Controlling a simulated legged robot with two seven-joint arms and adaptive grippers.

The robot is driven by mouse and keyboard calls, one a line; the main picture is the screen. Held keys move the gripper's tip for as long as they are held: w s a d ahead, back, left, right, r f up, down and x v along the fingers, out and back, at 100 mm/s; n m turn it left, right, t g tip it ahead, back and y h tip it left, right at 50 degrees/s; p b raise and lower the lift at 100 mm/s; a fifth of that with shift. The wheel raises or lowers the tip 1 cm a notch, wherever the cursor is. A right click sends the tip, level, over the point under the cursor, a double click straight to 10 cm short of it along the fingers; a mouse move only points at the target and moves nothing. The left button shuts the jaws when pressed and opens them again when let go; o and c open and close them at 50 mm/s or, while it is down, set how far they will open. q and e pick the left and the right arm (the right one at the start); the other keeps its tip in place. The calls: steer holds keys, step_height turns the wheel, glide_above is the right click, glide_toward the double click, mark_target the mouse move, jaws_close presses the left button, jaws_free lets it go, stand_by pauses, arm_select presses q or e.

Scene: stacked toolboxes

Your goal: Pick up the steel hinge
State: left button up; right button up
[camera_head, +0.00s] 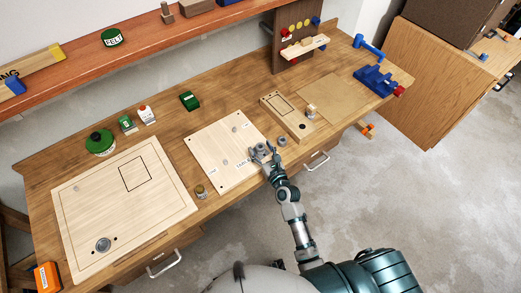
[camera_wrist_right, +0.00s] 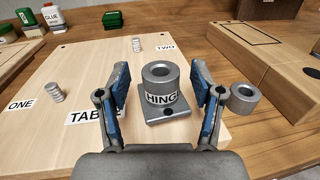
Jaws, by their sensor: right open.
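The steel hinge (camera_wrist_right: 163,92) shows in the right wrist view as a grey plate with an upright hollow barrel, labelled "HING". It rests at the edge of a pale wooden board (camera_wrist_right: 85,85) marked "ONE", "TWO" and "TABLE". My right gripper (camera_wrist_right: 162,88) is open, with its blue-padded fingers on either side of the hinge and gaps showing between. In the head view the right gripper (camera_head: 264,151) reaches the board's right edge and partly covers the hinge. My left gripper is not in view.
A grey steel ring (camera_wrist_right: 244,98) stands just right of the right finger. Two pegs (camera_wrist_right: 55,92) (camera_wrist_right: 137,45) stand on the board. A wooden fixture block (camera_head: 287,115) lies to the right. A small jar (camera_head: 201,191) stands left of the board.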

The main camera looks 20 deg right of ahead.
steer(key=shift+w+a, duration=0.3)
steer(key=shift+w, duration=0.05)
steer(key=shift+d, duration=0.5)
jaws_close()
steer(key=shift+a, duration=0.1)
